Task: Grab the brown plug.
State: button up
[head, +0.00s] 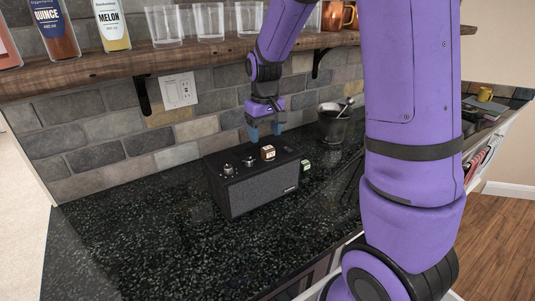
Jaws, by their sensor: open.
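A small brown block (268,153), which looks like the brown plug, rests on top of a black speaker (254,185), towards its right end. Its front face carries pale markings too small to read. My gripper (265,131) points down above and slightly behind the brown block, with its blue-grey fingertips apart. Nothing shows between the fingers. The gap between the fingertips and the block is hard to judge from this one view.
Two knobs (248,160) stand on the speaker left of the block. A small green block (306,166) sits by its right end. A dark bucket (333,122) holding utensils stands further right. A wooden shelf (150,59) with bottles and glasses overhangs. The dark counter (140,235) is clear at left.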

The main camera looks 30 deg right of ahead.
aim_at(266, 146)
jog(key=shift+s+d+f, duration=0.1)
jog(key=shift+s+f, duration=0.05)
jog(key=shift+f, duration=1.25)
jog(key=shift+s+f, duration=0.1)
jog(key=shift+f, duration=1.3)
jog(key=c, duration=1)
